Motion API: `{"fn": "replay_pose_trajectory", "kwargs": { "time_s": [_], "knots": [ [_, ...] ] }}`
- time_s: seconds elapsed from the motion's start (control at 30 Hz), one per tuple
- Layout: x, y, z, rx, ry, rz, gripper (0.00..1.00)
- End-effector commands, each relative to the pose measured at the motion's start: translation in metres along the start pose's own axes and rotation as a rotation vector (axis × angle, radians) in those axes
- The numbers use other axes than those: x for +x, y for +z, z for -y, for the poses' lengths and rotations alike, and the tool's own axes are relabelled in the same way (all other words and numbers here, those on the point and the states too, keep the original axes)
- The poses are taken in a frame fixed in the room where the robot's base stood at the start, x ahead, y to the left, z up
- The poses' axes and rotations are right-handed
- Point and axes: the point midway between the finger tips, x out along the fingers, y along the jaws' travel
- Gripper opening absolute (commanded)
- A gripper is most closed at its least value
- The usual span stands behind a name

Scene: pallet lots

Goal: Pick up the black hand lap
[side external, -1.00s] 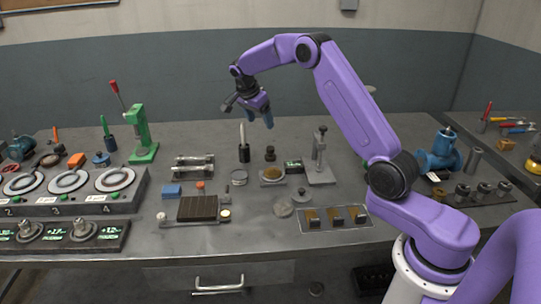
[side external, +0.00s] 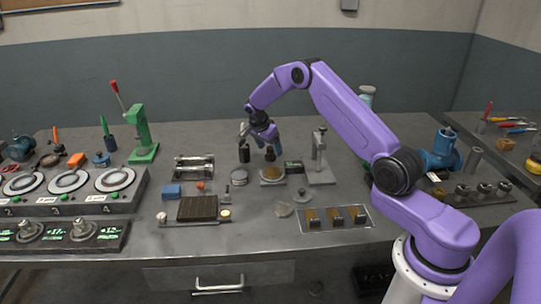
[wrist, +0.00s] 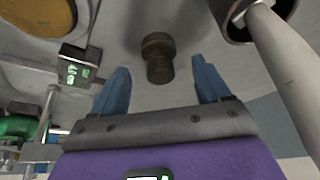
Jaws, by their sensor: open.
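The black hand lap (side external: 270,155) looks like a small dark knob-shaped piece standing upright on the bench, behind the round dish. In the wrist view the hand lap (wrist: 158,57) shows as a dark brownish stepped cylinder, centred between my finger lines and a little beyond the tips. My gripper (side external: 264,149) is low over it with fingers pointing down. In the wrist view my gripper (wrist: 161,82) is open, with one blue finger on each side and nothing held. I cannot tell whether a finger touches the lap.
A black holder with a pale rod (side external: 244,153) stands close left of my gripper. A dish with tan contents (side external: 271,175) is in front, with a small display box (side external: 293,167) to its right. A grey stand (side external: 320,165) rises further right.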

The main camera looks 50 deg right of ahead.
Motion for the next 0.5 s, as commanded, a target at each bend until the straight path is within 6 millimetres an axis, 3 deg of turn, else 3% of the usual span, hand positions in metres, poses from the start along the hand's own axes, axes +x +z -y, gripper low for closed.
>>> {"fn": "replay_pose_trajectory", "kwargs": {
  "time_s": [0.2, 0.47, 0.5],
  "knots": [
    [0.024, 0.000, 0.000, 0.000, 0.000, -0.001, 0.76],
    [0.026, 0.000, 0.001, 0.000, -0.001, -0.001, 0.76],
    [0.026, 0.000, 0.000, 0.000, -0.001, -0.001, 0.66]
  ]
}}
